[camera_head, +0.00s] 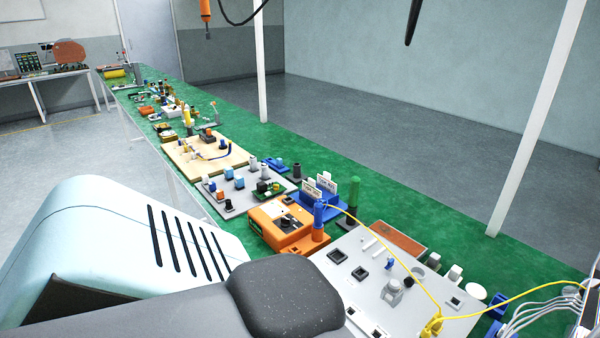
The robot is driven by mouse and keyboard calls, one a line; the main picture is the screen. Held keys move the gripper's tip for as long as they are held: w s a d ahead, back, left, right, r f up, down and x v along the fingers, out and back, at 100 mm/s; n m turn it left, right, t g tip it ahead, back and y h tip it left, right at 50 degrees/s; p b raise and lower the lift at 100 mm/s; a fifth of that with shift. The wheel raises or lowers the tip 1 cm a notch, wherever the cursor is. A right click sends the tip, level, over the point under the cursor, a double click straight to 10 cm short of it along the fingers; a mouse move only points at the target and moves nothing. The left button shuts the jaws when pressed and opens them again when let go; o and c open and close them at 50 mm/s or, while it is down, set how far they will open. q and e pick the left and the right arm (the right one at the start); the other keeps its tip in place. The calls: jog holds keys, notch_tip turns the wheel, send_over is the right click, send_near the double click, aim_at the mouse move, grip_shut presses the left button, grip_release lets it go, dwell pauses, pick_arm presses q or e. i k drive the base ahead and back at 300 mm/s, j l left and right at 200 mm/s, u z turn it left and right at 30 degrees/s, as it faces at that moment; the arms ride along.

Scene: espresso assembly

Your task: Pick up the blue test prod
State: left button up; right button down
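The blue test prod (319,213) stands upright at the right of the orange tester (278,222). A thin yellow lead runs from near its top, over the grey board, to a yellow plug at the lower right. The prod's lower end is hard to make out against the orange housing. A similar green upright handle (354,191) stands just behind and to its right. Neither of my grippers is in view, and no gripper is seen touching the prod.
A light grey board (340,285) with sockets and small parts lies in front right. White cables and a blue part crowd the lower right. Label cards stand in a blue holder (312,204) behind the prod. A green bench mat (420,205) is clear beyond; boards continue far left.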

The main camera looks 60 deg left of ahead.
aim_at(318, 224)
jog(key=j+u, duration=0.1)
jog(key=u, duration=1.7)
